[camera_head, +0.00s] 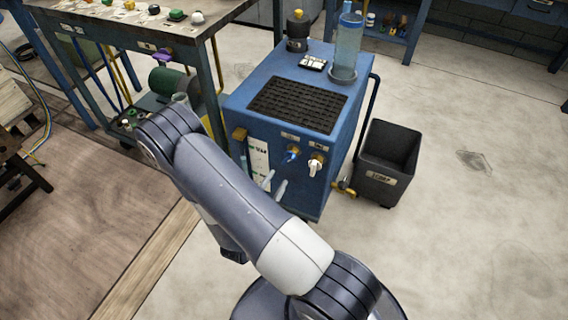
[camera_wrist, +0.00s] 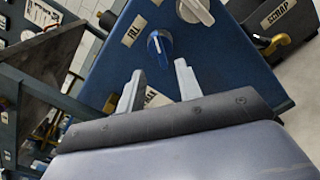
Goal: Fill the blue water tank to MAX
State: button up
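The blue tank cabinet (camera_head: 237,107) stands in the middle of the head view, and its front also fills much of the wrist view (camera_wrist: 225,75). A blue knob (camera_head: 293,155) and a white knob (camera_head: 316,163) sit on its front; the wrist view shows the blue knob (camera_wrist: 159,46) and the white knob (camera_wrist: 195,10). A pale upright gauge-like panel (camera_head: 258,163) is at the front's left; its level is too small to read. My gripper (camera_wrist: 160,69) is open and empty, its fingers apart from each other just short of the blue knob; it also shows in the head view (camera_head: 274,184).
A black bin (camera_head: 388,160) labelled SCRAP stands right of the cabinet, near a brass tap (camera_head: 345,187). A clear cylinder with bluish contents (camera_head: 348,45) and a dark pot (camera_head: 298,32) stand on top. A workbench (camera_head: 140,35) is at left. Floor at right is clear.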

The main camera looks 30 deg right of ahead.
aim_at(287, 162)
jog(key=x, duration=0.8)
jog(key=shift+w+b, duration=0.1)
jog(key=shift+b, duration=0.25)
grip_shut()
